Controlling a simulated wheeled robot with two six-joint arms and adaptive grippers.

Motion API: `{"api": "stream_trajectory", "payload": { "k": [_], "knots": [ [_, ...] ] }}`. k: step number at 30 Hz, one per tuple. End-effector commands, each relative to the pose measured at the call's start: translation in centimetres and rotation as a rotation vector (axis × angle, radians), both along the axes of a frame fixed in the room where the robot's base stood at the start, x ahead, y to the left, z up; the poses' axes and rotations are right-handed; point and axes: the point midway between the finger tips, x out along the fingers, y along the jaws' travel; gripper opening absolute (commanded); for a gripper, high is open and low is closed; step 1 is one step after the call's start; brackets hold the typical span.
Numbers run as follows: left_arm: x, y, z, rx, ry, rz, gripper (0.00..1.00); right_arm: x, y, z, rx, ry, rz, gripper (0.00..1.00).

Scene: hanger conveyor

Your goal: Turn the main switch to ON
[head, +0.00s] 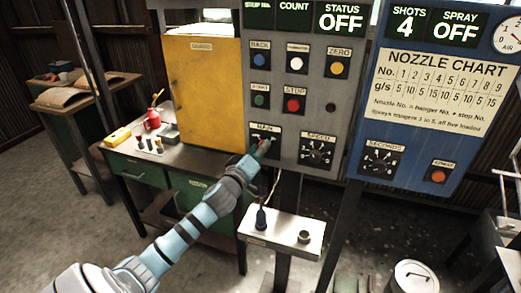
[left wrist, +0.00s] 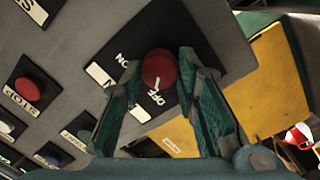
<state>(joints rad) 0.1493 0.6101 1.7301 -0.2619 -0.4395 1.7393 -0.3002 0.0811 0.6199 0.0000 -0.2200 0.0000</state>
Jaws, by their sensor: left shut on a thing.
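The main switch is a red round knob (left wrist: 160,68) on a black plate under the MAIN label (head: 265,128) of the grey control panel (head: 340,50). In the left wrist view the white mark on the knob points towards OFF, and the ON label is to the left of the knob. My left gripper (head: 260,150) reaches the switch from below. Its two green fingers (left wrist: 160,85) are on either side of the knob, shut on it. In the head view the gripper hides most of the knob. My right gripper is not in view.
The STATUS display (head: 341,22) reads OFF. The SPEED dial (head: 317,152) is right of the switch, and the red STOP button (head: 293,105) is above it.

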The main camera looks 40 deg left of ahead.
Motion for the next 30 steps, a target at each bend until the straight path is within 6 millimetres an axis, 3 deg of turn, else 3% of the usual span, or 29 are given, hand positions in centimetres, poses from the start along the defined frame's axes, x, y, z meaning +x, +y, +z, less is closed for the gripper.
{"api": "stream_trajectory", "payload": {
  "k": [30],
  "knots": [
    [0.1, -0.2, 0.5, 0.849, 0.297, 0.0, 0.01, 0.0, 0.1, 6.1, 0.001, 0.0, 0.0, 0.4]
  ]
}}
